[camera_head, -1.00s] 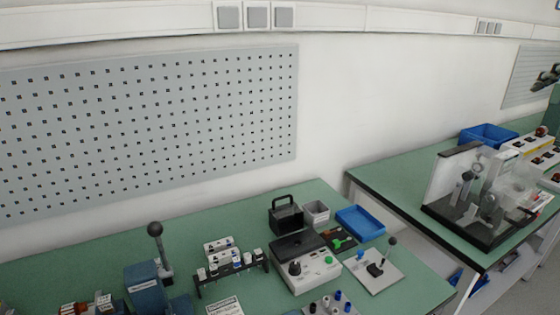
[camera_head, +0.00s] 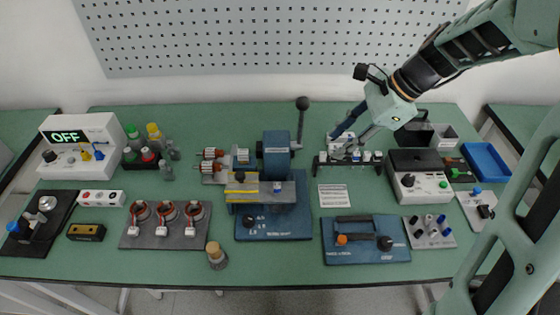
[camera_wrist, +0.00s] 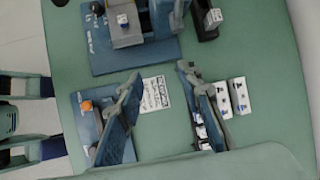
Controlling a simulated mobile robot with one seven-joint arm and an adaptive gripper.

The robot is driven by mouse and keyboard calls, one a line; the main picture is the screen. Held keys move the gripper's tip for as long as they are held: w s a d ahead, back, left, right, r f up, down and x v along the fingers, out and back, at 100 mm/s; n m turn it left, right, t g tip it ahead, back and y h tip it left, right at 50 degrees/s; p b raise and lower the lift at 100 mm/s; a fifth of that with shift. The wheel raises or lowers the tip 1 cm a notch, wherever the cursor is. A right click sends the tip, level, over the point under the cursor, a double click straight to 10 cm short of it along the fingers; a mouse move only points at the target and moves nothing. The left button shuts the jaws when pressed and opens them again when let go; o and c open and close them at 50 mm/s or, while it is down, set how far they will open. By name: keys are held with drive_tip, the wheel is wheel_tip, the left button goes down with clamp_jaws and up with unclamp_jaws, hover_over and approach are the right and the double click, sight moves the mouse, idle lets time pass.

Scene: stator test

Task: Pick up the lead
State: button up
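My gripper (camera_head: 344,143) comes down from the upper right over a dark rack (camera_head: 322,166) at the back of the bench. In the wrist view my gripper (camera_wrist: 160,75) has its two blue-grey fingers spread wide, with a printed white card (camera_wrist: 155,95) showing between them. Nothing is held. Small white blocks (camera_wrist: 238,95) lie just right of the right finger, which partly hides the rack. I cannot tell which item is the lead. Three copper-coloured stators (camera_head: 166,212) with white connectors sit on a grey plate at the front left.
A blue press (camera_head: 276,158) with an upright lever stands left of the rack. A blue plate with a black handle (camera_head: 366,256) lies in front. A grey tester (camera_head: 418,186) and blue tray (camera_head: 486,161) are at right. Green bench shows between the fixtures.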

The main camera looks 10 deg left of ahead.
drive_tip(key=g, duration=0.2)
approach(278, 185)
drive_tip(key=shift+m+y, duration=0.3)
drive_tip(key=shift+m, duration=0.1)
drive_tip(key=shift+d+b+x, duration=0.2)
drive_tip(key=shift+b+x, duration=0.1)
drive_tip(key=shift+x, duration=4.1)
drive_tip(key=shift+s+f, duration=0.1)
clamp_jaws()
